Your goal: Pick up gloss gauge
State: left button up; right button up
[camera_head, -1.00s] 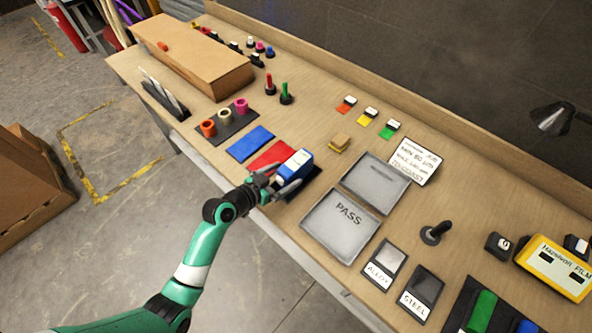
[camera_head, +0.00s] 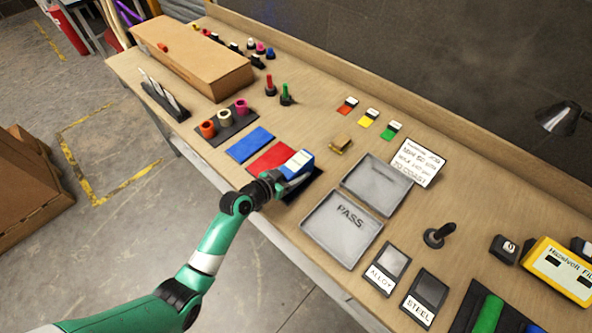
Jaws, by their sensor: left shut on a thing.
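The gloss gauge, which I take to be the blue and white block (camera_head: 298,162), sits at the front of the bench over a dark mat (camera_head: 304,189). My left gripper (camera_head: 287,180) reaches in from the front left and is shut on the block, its fingers at the block's near side. The fingers are partly hidden by the wrist and the block. I cannot tell whether the block touches the mat. My right gripper is not in view.
A red mat (camera_head: 270,158) and a blue mat (camera_head: 250,144) lie to the left. An open grey PASS tray (camera_head: 342,228) stands close on the right. A small tan block (camera_head: 341,142) lies behind. ALLOY (camera_head: 386,267) and STEEL (camera_head: 425,297) plates are further right.

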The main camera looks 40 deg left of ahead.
aim_at(296, 164)
pick_arm(q)
grip_shut()
jog(key=shift+r, duration=0.1)
jog(key=shift+r+p, duration=0.3)
jog(key=shift+r, duration=0.25)
jog(key=r+p, duration=0.1)
jog(key=r, duration=0.2)
jog(key=shift+s+d+p, duration=0.15)
jog(key=shift+s+p, duration=0.05)
jog(key=shift+p, duration=0.2)
jog(key=s+r+p, duration=0.1)
jog(key=s+d+r, duration=0.1)
jog(key=r, duration=0.1)
jog(key=s+d+r+p, duration=0.1)
jog(key=shift+r+p, duration=0.35)
jog(key=s+d+r+p, duration=0.2)
jog(key=s+d+r, duration=0.2)
jog(key=s, duration=0.4)
jog(key=shift+d, duration=0.8)
